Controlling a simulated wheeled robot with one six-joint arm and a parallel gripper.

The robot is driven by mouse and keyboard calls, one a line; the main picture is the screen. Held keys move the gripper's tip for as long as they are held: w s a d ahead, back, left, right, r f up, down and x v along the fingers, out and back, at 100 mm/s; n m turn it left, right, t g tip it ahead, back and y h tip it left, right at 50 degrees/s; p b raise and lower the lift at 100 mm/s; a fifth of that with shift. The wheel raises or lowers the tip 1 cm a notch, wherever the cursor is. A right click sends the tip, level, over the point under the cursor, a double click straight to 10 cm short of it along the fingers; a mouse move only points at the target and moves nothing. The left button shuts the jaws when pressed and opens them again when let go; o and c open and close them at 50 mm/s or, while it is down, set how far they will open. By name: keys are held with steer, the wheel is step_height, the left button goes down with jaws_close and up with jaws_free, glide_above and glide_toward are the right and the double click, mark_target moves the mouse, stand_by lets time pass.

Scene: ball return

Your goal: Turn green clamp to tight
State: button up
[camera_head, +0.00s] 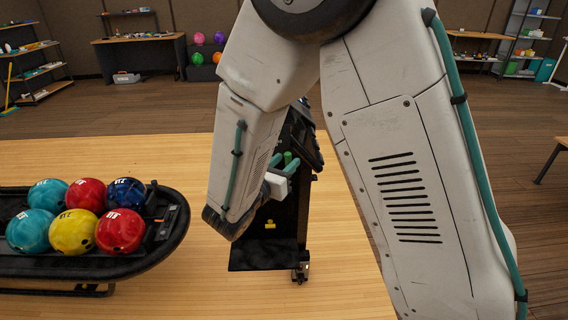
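A small green part (287,157), which looks like the green clamp, stands up on the black wheeled machine (289,215) at the middle of the view. My gripper (286,162) has a white body and two teal fingers, and it reaches toward this part from the near side. The fingers are apart, with the green part showing between or just behind them. I cannot tell whether they touch it. The clamp's lower part and its turned position are hidden by my gripper and arm.
A black ball rack (110,267) with several coloured bowling balls stands at the left. My arm covers much of the centre and right. Shelves (35,75) and a bench (140,42) stand far back.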

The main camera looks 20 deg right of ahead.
jaws_close()
steer(key=shift+d, duration=0.1)
steer(key=m, duration=0.1)
steer(key=m+y, duration=0.1)
steer(key=m+g+y, duration=0.1)
steer(key=shift+s+d+r+m, duration=0.1)
steer(key=shift+d+r+m, duration=0.05)
steer(key=shift+r+m, duration=0.15)
steer(key=m+y, duration=0.1)
steer(key=y, duration=0.1)
steer(key=m+y, duration=0.1)
steer(key=m, duration=0.1)
steer(key=shift+s+d+y, duration=0.15)
steer(key=shift+d+y, duration=0.2)
steer(key=shift+y, duration=0.05)
steer(key=shift+s+d+f+m+t+y, duration=0.1)
steer(key=shift+d+m+t+y, duration=0.1)
steer(key=shift+m+y, duration=1.1)
steer(key=shift+s+d+m+t+y, duration=0.1)
steer(key=shift+d+m+t+y, duration=0.1)
steer(key=shift+m+y, duration=1.1)
